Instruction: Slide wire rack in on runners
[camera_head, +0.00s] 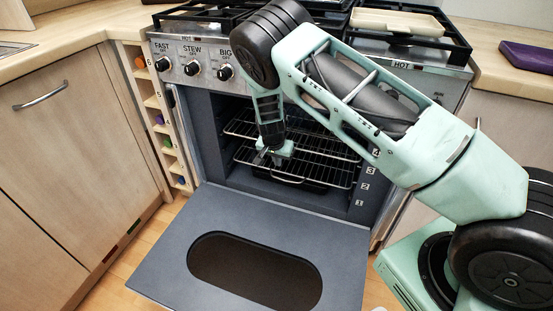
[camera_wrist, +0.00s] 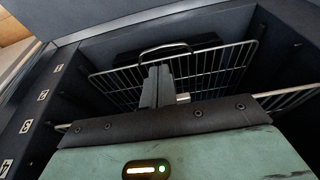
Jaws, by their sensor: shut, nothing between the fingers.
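Wire racks sit inside the open oven (camera_head: 212,150), at two heights. The upper rack (camera_head: 325,148) and the lower rack (camera_head: 325,178) both lie roughly level between the side walls in the head view. My gripper (camera_head: 268,155) is shut and empty at the oven mouth, in front of the racks. In the wrist view, the closed fingers (camera_wrist: 158,86) point at a wire rack (camera_wrist: 208,72) and overlap its wires. I cannot tell whether they touch it. My arm hides part of the racks and the right of the opening.
The oven door (camera_head: 165,270) hangs down open in front, with a dark window. Level numbers mark the right oven frame (camera_head: 365,185). A dark tray (camera_wrist: 165,48) shows beyond the rack. Spice shelf (camera_head: 165,130) and cabinet (camera_head: 75,150) flank the left. Hob grates lie above.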

